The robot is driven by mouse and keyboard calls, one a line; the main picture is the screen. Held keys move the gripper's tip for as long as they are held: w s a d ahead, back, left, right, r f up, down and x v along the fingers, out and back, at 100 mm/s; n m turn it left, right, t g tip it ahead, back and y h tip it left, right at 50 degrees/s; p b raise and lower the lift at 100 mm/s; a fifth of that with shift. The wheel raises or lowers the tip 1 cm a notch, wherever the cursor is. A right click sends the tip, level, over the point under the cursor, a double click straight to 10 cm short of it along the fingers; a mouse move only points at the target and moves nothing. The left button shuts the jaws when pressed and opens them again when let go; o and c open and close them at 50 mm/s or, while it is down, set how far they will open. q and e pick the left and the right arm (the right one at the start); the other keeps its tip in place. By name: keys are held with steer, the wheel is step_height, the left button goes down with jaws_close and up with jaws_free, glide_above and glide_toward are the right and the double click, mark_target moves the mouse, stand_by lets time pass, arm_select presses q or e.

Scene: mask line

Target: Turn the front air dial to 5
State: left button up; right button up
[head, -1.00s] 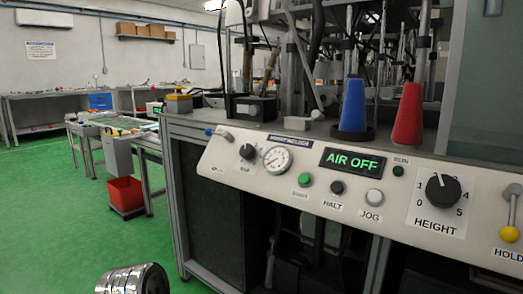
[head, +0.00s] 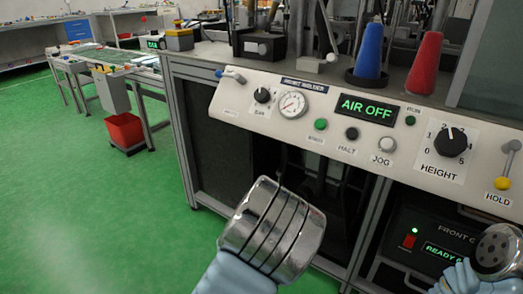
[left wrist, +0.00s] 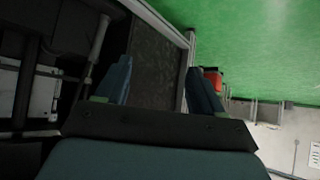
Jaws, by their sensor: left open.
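A small black knob labelled BAR (head: 262,95) sits at the left of the cream control panel (head: 330,140), beside a round pressure gauge (head: 292,104). Its scale is too small to read. A green-lit display (head: 366,107) reads AIR OFF. A larger black HEIGHT dial (head: 450,142) with numbers around it is at the right. In the left wrist view my left gripper (left wrist: 158,68) is open and empty, its two dark fingers apart in front of a dark cabinet. The left gripper is not visible in the head view, only my chrome and light-blue arm below the panel. My right gripper is not visible.
Under the panel, a dark unit (head: 440,235) marked FRONT G… has a red switch and a READY display. A HOLD lever (head: 503,183) with a yellow knob, a blue cone (head: 369,52) and a red cone (head: 418,62) are near. Open green floor (head: 90,220) lies left.

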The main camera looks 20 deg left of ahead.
arm_select(q)
steer(key=w+d+r+n+t+p, duration=0.1)
steer(key=w+d+r+t, duration=0.1)
steer(key=r, duration=0.9)
steer(key=w+d+r+t+p, duration=0.2)
steer(key=w+r+t, duration=0.1)
steer(key=r, duration=0.7)
steer(key=n+t+p, duration=0.2)
steer(key=n+t, duration=0.1)
steer(key=t, duration=0.1)
glide_toward(261, 96)
steer(key=shift+y, duration=0.3)
steer(key=x, duration=0.9)
steer(key=shift+w+d+f+p, duration=0.1)
steer(key=shift+w+d+p, duration=0.05)
steer(key=shift+p, duration=0.2)
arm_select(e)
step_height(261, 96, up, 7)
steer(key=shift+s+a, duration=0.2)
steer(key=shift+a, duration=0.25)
arm_select(q)
steer(key=shift+c, duration=0.5)
